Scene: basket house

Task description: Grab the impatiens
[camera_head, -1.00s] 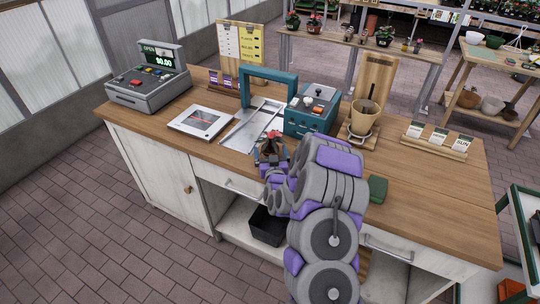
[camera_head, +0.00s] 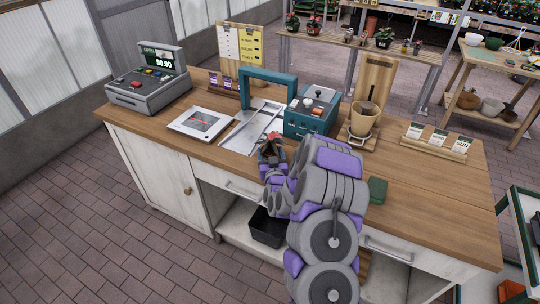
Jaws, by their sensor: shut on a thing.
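My gripper (camera_head: 270,152) is over the front edge of the counter, just in front of the silver tray of the teal machine. Something small with red and dark green on top, which looks like the potted impatiens (camera_head: 271,138), sits at the fingertips. The gripper is shut on it. My arm and the gripper hide most of its pot. I cannot tell whether the pot touches the counter.
The wooden counter (camera_head: 420,196) holds a cash register (camera_head: 150,85), a white tablet (camera_head: 200,122), a teal machine (camera_head: 311,112), a tan pot (camera_head: 363,117) and a seed-packet rack (camera_head: 435,142). Potted plants stand on shelves (camera_head: 350,40) behind. Counter space at right is clear.

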